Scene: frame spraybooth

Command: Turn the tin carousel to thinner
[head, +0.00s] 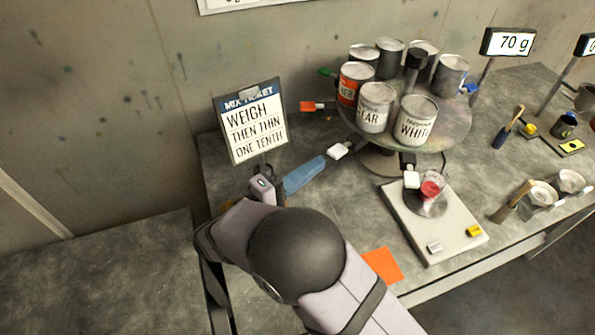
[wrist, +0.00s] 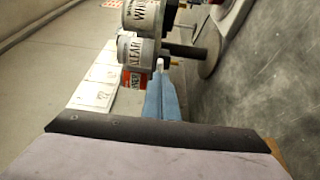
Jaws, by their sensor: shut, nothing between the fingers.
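The tin carousel (head: 440,135) is a round turntable carrying several tins. An orange tin (head: 355,84) with a label ending in "NER" is at its left, a tin reading "EAR" (head: 375,108) is beside it, and a "WHITE" tin (head: 416,120) is at the front. The WHITE tin's white tab (head: 411,179) is by the red-filled cup (head: 431,189). An orange tab (head: 312,106) sticks out left. My gripper (head: 322,161) has blue fingers, shut and empty. Their tips are close to another white tab (head: 338,150); contact is unclear. The fingers also show in the wrist view (wrist: 160,78).
The cup stands on a pale scale (head: 435,235); a display (head: 508,42) reads 70 g. A mix ticket (head: 250,125) stands left of the carousel. Cups, brushes and a second display (head: 587,44) are at the right. An orange sheet (head: 382,264) lies in front.

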